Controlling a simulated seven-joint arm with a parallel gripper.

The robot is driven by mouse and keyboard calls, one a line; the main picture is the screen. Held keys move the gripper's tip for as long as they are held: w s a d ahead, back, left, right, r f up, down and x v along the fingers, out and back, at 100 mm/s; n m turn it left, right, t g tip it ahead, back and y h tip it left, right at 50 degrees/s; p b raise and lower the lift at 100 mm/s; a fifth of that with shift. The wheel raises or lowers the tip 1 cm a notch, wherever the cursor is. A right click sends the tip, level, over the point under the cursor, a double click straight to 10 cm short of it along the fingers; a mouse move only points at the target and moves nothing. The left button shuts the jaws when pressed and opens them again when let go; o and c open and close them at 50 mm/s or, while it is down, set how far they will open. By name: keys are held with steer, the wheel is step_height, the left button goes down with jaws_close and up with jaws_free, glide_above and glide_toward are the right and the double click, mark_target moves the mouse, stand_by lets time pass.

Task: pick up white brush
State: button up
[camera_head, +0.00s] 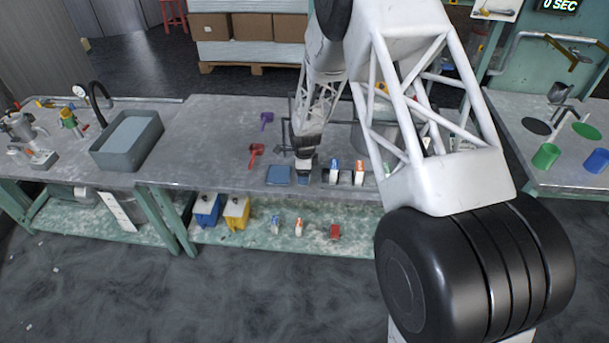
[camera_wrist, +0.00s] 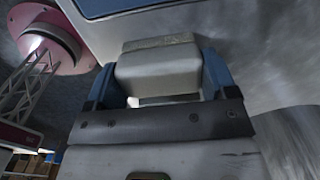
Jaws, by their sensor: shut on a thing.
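My gripper (camera_head: 304,163) is low over the middle bench, just right of a flat blue square. In the wrist view my gripper (camera_wrist: 160,72) has its two blue fingers shut on either side of a pale, blocky thing (camera_wrist: 158,74), which I take to be the white brush. In the head view the held thing is too small and too covered by my gripper to tell apart. Whether it touches the bench is unclear.
The blue square (camera_head: 279,175) lies close left of my gripper. White items with blue (camera_head: 334,172) and orange (camera_head: 359,172) tops stand close right. A red scoop (camera_head: 256,152) and purple scoop (camera_head: 266,119) lie farther back. A grey sink (camera_head: 127,140) is at left.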

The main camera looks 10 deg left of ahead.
steer(key=shift+r, duration=0.15)
steer(key=shift+r, duration=0.7)
step_height(320, 180, up, 2)
steer(key=s+d, duration=0.2)
steer(key=s, duration=0.5)
steer(key=s+d+r, duration=0.1)
steer(key=s+d, duration=0.2)
steer(key=s, duration=0.5)
steer(key=shift+r, duration=0.2)
steer(key=shift+d, duration=0.1)
steer(key=o, duration=0.4)
steer(key=c, duration=0.3)
steer(key=w+a+r, duration=0.1)
steer(key=w+a, duration=0.4)
steer(key=w+a+r, duration=0.1)
steer(key=w+a, duration=0.3)
steer(key=w, duration=0.1)
steer(key=w+a+r, duration=0.2)
steer(key=w+a, duration=0.3)
steer(key=shift+a, duration=0.35)
